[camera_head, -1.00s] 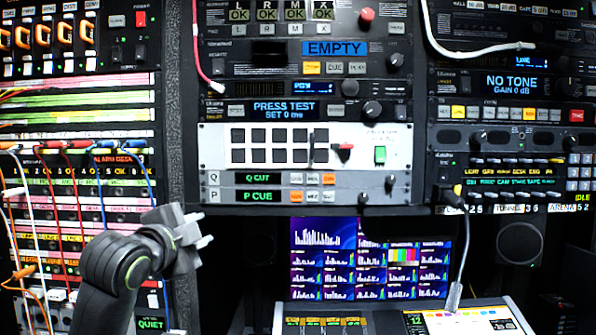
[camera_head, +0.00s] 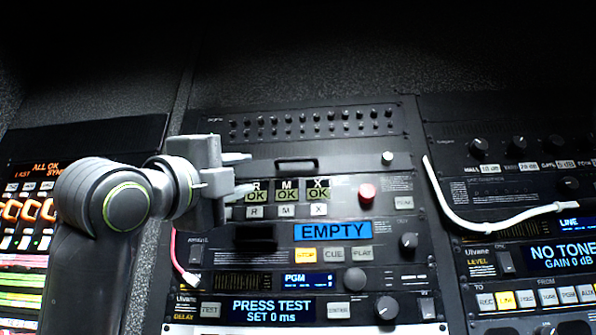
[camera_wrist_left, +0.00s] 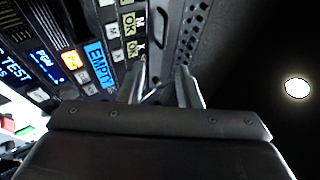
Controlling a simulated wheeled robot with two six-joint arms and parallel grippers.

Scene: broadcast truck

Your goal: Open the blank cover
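A dark blank panel with a black bar handle (camera_head: 297,162) spans the rack above the row of OK displays in the head view; I take it as the blank cover. It lies flat in the rack, and its left end is hidden behind my gripper. My left gripper (camera_head: 246,173) is just left of the handle, fingers pointing right and apart, with nothing between them. In the left wrist view the two fingers (camera_wrist_left: 161,88) are also spread, over the dark rack face beside the OK displays. My right gripper is not in view.
A white cable (camera_head: 480,224) hangs on the right rack. A red cable (camera_head: 180,262) hangs below my gripper. The dark wall above the rack is clear.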

